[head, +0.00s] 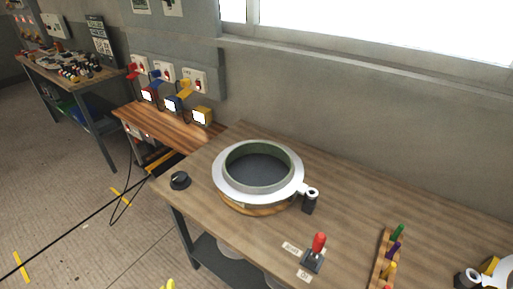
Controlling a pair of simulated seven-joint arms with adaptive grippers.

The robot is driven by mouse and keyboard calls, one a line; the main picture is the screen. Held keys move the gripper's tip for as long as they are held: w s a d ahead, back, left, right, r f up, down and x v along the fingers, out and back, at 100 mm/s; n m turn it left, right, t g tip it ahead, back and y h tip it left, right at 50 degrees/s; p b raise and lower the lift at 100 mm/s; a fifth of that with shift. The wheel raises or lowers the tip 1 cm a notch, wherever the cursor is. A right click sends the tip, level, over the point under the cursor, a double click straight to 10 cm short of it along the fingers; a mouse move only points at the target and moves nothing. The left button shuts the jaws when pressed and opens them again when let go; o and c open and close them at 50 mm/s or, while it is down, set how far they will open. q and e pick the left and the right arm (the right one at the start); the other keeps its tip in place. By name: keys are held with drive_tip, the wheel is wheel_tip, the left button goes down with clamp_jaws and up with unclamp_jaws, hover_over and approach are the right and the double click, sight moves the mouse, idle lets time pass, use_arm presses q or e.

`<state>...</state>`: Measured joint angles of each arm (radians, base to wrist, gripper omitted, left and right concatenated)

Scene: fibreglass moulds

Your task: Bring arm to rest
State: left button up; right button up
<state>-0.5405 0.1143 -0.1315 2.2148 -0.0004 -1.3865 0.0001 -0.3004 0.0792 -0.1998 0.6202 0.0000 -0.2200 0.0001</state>
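Neither of my grippers can be made out in the head view. A small bright yellow shape (170,285) is cut off by the bottom edge, left of the table, and I cannot tell what it is. On the wooden table (345,200) stands a round mould (258,175) with a white flange, a greenish inner wall and a dark hollow. A small white eyelet with a dark cylinder (309,204) is at its right side.
A black knob (180,180) sits at the table's left edge. A red-handled lever (317,250) stands at the front, beside a wooden rack (383,262) of coloured tools. Another white ringed part (497,272) is cut off at right. A lower bench (150,125) holds several boxes.

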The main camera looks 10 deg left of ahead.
use_arm(q)
drive_tip(key=s+d+f+g+h, duration=0.1)
drive_tip(key=s+d+f, duration=0.15)
drive_tip(key=f, duration=1.05)
drive_tip(key=s+d+f+g+h, duration=0.15)
drive_tip(key=s+f, duration=0.25)
drive_tip(key=f, duration=0.9)
drive_tip(key=s+f+n+g+h, duration=0.1)
drive_tip(key=s+f+n+g, duration=0.1)
drive_tip(key=s+f, duration=1.3)
drive_tip(key=s+n, duration=0.1)
drive_tip(key=s, duration=0.3)
drive_tip(key=shift+s+a+f, duration=0.25)
drive_tip(key=shift+f, duration=0.1)
